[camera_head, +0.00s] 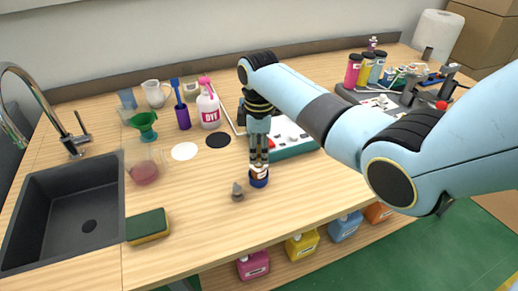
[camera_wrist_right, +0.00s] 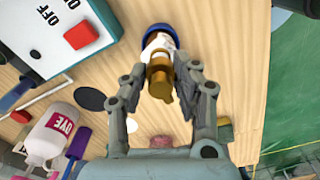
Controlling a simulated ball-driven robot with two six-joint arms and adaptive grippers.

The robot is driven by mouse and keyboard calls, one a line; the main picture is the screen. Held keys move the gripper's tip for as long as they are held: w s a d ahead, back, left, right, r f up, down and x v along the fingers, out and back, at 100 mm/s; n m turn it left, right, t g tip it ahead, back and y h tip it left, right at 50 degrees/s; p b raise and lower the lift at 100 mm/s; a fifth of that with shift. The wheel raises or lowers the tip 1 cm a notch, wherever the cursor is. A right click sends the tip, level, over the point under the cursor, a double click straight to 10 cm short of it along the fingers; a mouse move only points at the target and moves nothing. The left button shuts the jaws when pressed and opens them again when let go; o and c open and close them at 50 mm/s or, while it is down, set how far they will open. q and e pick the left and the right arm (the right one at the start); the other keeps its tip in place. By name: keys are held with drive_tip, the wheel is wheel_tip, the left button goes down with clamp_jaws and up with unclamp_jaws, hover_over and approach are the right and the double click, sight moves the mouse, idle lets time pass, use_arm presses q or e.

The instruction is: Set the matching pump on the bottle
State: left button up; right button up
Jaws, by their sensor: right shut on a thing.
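A small blue bottle (camera_head: 259,181) with a white label stands near the front of the wooden table. It also shows in the right wrist view (camera_wrist_right: 158,33). A gold-brown pump (camera_wrist_right: 159,78) is in line with the bottle's top; I cannot tell if it is fully seated. My right gripper (camera_head: 259,158) points down over the bottle and is shut on the pump, its fingers either side of it in the wrist view (camera_wrist_right: 166,76). A small grey piece, perhaps another pump (camera_head: 237,192), is on the table left of the bottle. My left gripper is not in view.
A white-and-green device (camera_head: 290,147) with a red button stands behind the bottle. A DYE bottle (camera_head: 208,109), a purple cup (camera_head: 183,118) and a beaker (camera_head: 143,168) stand to the left. A sponge (camera_head: 148,226) lies by the sink (camera_head: 62,215). The front right tabletop is clear.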

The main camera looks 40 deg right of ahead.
drive_tip(key=shift+p, duration=0.4)
idle(0.6)
drive_tip(key=shift+p, duration=0.35)
drive_tip(key=shift+f, duration=0.65)
idle(1.3)
idle(0.5)
drive_tip(key=o, duration=1.4)
